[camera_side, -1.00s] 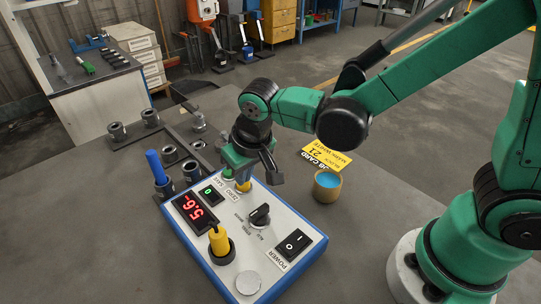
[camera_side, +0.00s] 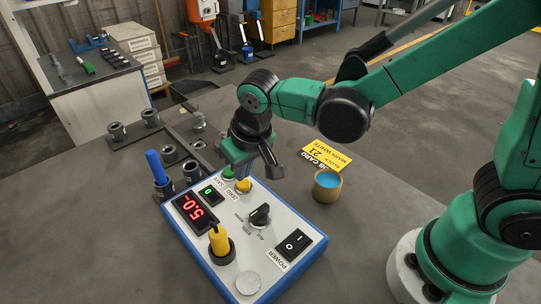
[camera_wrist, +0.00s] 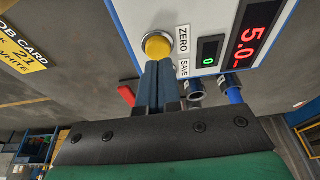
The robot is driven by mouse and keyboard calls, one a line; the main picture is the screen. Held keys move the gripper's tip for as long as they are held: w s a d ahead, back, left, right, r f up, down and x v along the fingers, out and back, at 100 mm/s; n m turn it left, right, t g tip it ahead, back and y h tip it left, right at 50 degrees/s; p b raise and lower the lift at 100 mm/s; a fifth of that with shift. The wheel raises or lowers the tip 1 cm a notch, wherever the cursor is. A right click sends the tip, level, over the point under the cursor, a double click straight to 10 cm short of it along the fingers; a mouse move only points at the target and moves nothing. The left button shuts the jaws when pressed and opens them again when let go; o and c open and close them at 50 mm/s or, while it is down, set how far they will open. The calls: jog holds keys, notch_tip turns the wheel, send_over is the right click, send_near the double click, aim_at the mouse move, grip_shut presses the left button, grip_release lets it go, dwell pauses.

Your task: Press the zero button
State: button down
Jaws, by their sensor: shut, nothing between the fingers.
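The blue-edged control box (camera_side: 272,270) stands on the bench. Its yellow round button (camera_side: 243,186) is beside the ZERO label and also shows in the wrist view (camera_wrist: 158,45). A green button (camera_side: 228,174) sits beside it, near the SAVE label; my fingers hide it in the wrist view. My gripper (camera_side: 237,172) points down over this end of the box. In the wrist view my shut, empty fingertips (camera_wrist: 158,68) appear right at the edge of the yellow button; I cannot tell whether they touch it. The red display (camera_wrist: 261,25) reads about 5.0.
The box also carries a dark knob (camera_side: 260,215), a yellow plug (camera_side: 219,241) and a power switch (camera_side: 294,243). A cup with blue contents (camera_side: 327,186) and a yellow job card (camera_side: 327,158) lie to the right. A rack with a blue rod (camera_side: 157,168) stands left.

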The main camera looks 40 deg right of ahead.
jog(key=v, duration=1.1)
jog(key=shift+w+r, duration=0.15)
jog(key=shift+r, duration=0.15)
jog(key=s+d+f+t, duration=0.3)
jog(key=d+f, duration=0.1)
jog(key=d, duration=0.7)
jog(key=shift+t, duration=0.3)
jog(key=shift+f, duration=0.1)
